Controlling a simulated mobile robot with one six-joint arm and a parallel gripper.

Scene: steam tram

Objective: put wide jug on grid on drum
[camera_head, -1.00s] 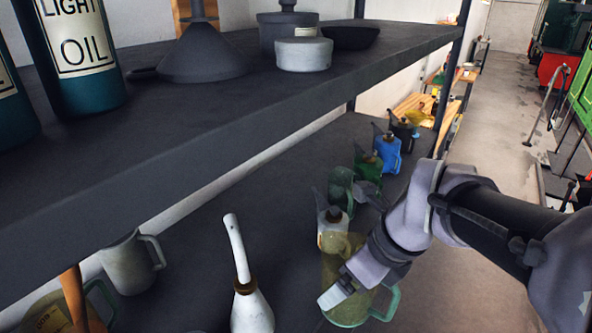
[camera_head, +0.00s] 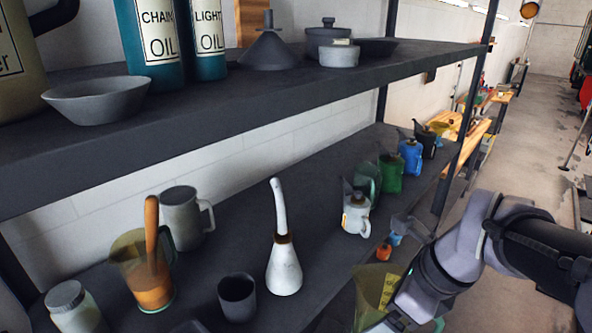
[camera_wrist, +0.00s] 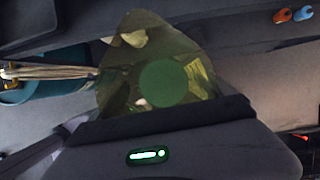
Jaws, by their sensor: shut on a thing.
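The wide jug (camera_head: 372,290) is see-through yellow-green with a green rim or handle. It shows at the bottom of the head view, just off the front edge of the lower shelf, partly hidden by my gripper (camera_head: 388,318) and cut by the frame. My gripper is shut on it. In the wrist view the jug (camera_wrist: 118,85) is in front of my gripper, with a round green patch in its middle. A teal rounded thing (camera_wrist: 50,92) lies left of it; I cannot tell whether it is the drum. I cannot make out the grid.
The lower shelf (camera_head: 325,275) holds a white long-necked bottle (camera_head: 284,265), a dark cup (camera_head: 237,296), a grey jug (camera_head: 183,215) and a row of cans. The upper shelf (camera_head: 230,105) overhangs it. Small orange and blue things (camera_head: 384,251) lie beyond my gripper. The aisle (camera_head: 545,110) at right is open.

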